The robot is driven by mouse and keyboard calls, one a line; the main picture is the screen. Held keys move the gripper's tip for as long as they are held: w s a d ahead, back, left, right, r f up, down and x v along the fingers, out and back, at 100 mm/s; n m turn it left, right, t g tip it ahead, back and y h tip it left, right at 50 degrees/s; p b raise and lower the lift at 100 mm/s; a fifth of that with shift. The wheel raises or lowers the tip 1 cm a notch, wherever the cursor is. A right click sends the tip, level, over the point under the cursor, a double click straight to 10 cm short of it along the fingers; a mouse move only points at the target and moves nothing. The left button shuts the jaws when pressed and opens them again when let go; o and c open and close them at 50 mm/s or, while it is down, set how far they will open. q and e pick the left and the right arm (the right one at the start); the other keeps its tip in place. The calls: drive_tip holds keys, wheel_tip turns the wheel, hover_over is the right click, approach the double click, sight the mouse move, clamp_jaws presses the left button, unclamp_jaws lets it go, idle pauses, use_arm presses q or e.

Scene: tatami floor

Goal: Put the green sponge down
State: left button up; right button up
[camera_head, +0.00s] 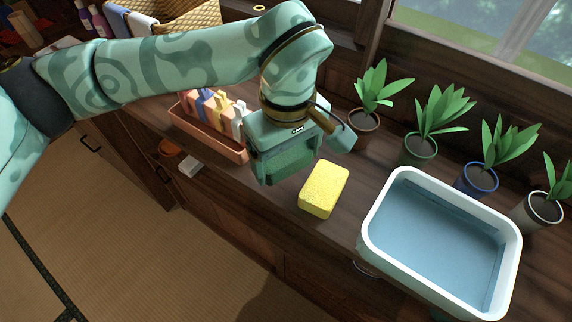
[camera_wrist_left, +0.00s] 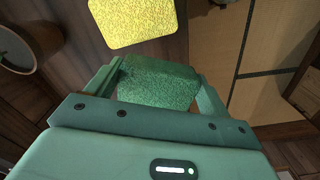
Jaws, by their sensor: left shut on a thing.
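The green sponge (camera_head: 288,168) is held between the fingers of my left gripper (camera_head: 285,160), over the dark wooden counter. The sponge also shows in the left wrist view (camera_wrist_left: 155,85), between the two fingers of the left gripper (camera_wrist_left: 158,90). I cannot tell whether its underside touches the counter. A yellow sponge (camera_head: 324,190) lies on the counter just right of it. The yellow sponge also shows at the top of the wrist view (camera_wrist_left: 132,20), apart from the green one. My right gripper is not in view.
A white basin (camera_head: 376,240) with water stands at the right. Several potted plants (camera_head: 420,148) line the back. A terracotta rack (camera_head: 207,137) with coloured items is left of the gripper. A small white block (camera_head: 190,166) is near the front edge. A woven basket (camera_head: 190,20) stands at the back left.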

sight(287, 167)
use_arm(q)
drive_tip(key=shift+w+f, duration=0.25)
drive_tip(key=shift+f, duration=0.05)
drive_tip(key=f+b, duration=0.1)
drive_tip(key=f, duration=0.1)
drive_tip(key=f+b, duration=0.1)
drive_tip(key=f, duration=0.1)
drive_tip(key=shift+w, duration=0.4)
drive_tip(key=shift+a+r, duration=0.1)
drive_tip(key=shift+r, duration=0.05)
drive_tip(key=o, duration=0.8)
drive_tip(key=shift+o, duration=0.2)
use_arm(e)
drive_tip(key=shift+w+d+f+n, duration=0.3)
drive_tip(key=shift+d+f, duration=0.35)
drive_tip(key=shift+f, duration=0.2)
use_arm(q)
wheel_tip(287, 167, up, 12)
drive_tip(key=p, duration=0.4)
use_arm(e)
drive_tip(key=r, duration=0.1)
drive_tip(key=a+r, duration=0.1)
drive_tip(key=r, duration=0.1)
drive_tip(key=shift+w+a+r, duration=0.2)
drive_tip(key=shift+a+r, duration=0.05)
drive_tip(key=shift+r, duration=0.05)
